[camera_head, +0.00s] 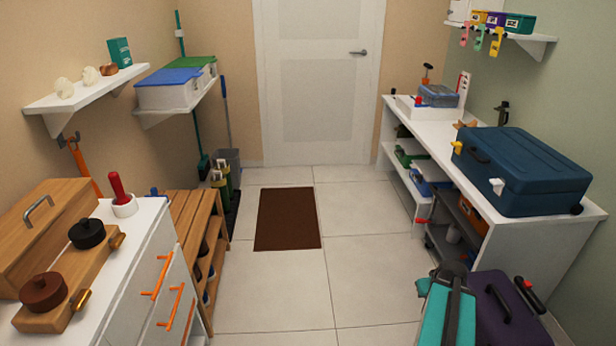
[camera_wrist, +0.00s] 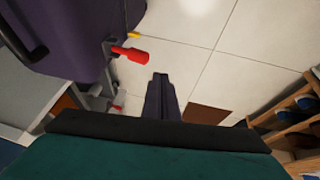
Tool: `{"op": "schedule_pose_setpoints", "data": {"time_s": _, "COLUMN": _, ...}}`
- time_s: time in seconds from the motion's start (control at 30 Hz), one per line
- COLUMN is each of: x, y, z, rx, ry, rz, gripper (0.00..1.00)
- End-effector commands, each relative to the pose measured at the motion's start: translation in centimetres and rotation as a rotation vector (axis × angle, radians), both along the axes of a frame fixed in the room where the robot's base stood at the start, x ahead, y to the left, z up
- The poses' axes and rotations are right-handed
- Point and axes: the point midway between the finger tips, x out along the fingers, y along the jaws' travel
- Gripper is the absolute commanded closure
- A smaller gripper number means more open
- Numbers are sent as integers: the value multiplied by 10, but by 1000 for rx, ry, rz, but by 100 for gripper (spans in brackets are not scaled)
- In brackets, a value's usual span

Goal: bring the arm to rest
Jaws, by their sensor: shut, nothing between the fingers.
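My gripper (camera_wrist: 160,78) shows in the wrist view as a dark, narrow pair of fingers, shut and empty, with tiled floor around its tip. Below it is the teal and black body of my own arm. In the head view my teal arm (camera_head: 447,308) is low at the right, folded close in front of the camera, and the fingers cannot be made out there. A purple case (camera_head: 508,308) is just right of the arm; it also shows at the upper left of the wrist view (camera_wrist: 75,50), apart from the fingers.
A white bench (camera_head: 510,240) with a blue case (camera_head: 520,170) stands at the right. A drawer cabinet (camera_head: 150,270) and a wooden shoe rack (camera_head: 205,235) line the left. The floor between, with a brown mat (camera_head: 287,218), is clear up to the door (camera_head: 318,80).

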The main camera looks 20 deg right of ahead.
Motion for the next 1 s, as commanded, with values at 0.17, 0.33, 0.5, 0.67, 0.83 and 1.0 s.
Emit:
{"op": "schedule_pose_setpoints", "data": {"time_s": 0.17, "x": 11, "y": 12, "z": 0, "rx": 2, "ry": 2, "rz": 27, "gripper": 100}}
{"op": "schedule_pose_setpoints", "data": {"time_s": 0.33, "x": 32, "y": 46, "z": -12, "rx": 20, "ry": 18, "rz": 90, "gripper": 100}}
{"op": "schedule_pose_setpoints", "data": {"time_s": 0.5, "x": 53, "y": 96, "z": -33, "rx": 49, "ry": 49, "rz": 177, "gripper": 100}}
{"op": "schedule_pose_setpoints", "data": {"time_s": 0.67, "x": 65, "y": 145, "z": -55, "rx": 76, "ry": 86, "rz": 259, "gripper": 100}}
{"op": "schedule_pose_setpoints", "data": {"time_s": 0.83, "x": 69, "y": 199, "z": -80, "rx": 104, "ry": 136, "rz": 347, "gripper": 100}}
{"op": "schedule_pose_setpoints", "data": {"time_s": 1.0, "x": 63, "y": 253, "z": -105, "rx": 138, "ry": 200, "rz": 425, "gripper": 100}}
